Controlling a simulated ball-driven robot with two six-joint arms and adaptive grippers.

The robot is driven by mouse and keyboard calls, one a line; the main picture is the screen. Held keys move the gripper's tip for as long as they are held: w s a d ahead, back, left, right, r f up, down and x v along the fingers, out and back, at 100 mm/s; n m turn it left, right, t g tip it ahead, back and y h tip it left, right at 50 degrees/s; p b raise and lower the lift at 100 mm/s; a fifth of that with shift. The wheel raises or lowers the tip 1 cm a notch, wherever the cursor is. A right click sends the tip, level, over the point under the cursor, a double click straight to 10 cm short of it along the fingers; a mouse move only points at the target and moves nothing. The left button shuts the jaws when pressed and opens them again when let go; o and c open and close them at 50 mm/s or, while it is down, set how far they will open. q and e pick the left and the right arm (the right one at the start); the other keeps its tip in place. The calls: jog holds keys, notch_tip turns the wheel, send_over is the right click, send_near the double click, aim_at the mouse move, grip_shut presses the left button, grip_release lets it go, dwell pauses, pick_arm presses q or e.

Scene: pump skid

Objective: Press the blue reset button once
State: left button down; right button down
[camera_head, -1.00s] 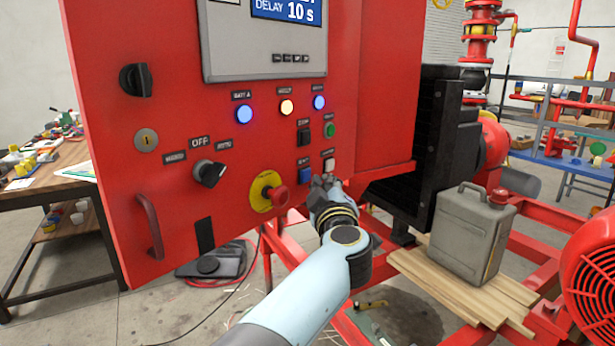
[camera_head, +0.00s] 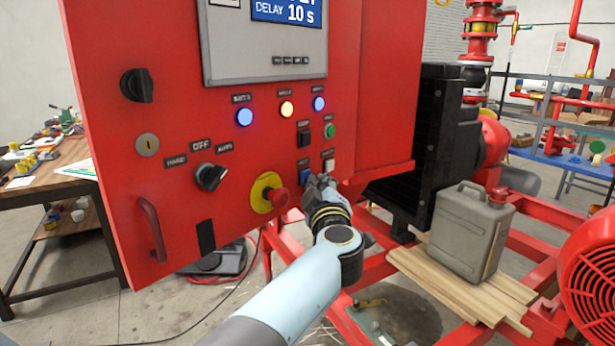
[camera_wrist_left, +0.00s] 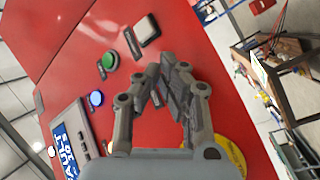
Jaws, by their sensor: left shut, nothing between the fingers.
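The blue reset button (camera_head: 306,175) is a square button low on the red panel, partly covered by my gripper in the head view. My left gripper (camera_head: 313,182) is shut and empty, its fingertips right at the blue button. Whether they touch or press it I cannot tell. In the wrist view my left gripper's fingers (camera_wrist_left: 168,82) are closed together against the red panel, and they hide the blue button. My right gripper is not in view.
A white button (camera_head: 328,165) sits just right of the blue one, and a black switch (camera_head: 304,138) and green button (camera_head: 330,131) above. A red emergency knob (camera_head: 279,197) on a yellow disc is close at the left. A grey jerrycan (camera_head: 470,232) stands on planks at right.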

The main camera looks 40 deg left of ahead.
pick_arm(q)
jog(key=shift+a, duration=0.25)
jog(key=shift+d, duration=0.1)
dwell(0.5)
jog(key=shift+d+p, duration=0.35)
jog(key=shift+d, duration=0.4)
jog(key=shift+s+d, duration=0.1)
jog(key=shift+d, duration=2.5)
jog(key=shift+a, duration=0.1)
